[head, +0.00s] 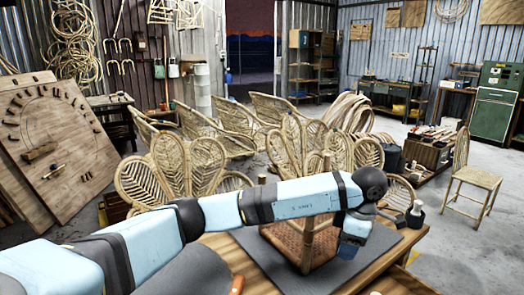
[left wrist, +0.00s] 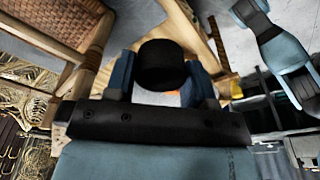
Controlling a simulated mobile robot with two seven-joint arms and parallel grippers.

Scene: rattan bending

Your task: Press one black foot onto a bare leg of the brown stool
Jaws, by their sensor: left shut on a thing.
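The brown stool (head: 292,243) stands upside down on a dark mat on the bench, its woven seat low and its legs pointing up. My left arm crosses in front of it and hides part of it. My left gripper (head: 352,247) points down just right of the stool. In the left wrist view, its fingers (left wrist: 160,80) are shut on a round black foot (left wrist: 160,62). The woven seat (left wrist: 58,28) and a wooden frame piece show beside it at upper left. Contact between foot and leg cannot be seen. My right gripper is not in view.
An orange handle (head: 237,285) lies at the front. Rattan chair backs (head: 165,165) stand behind the bench.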

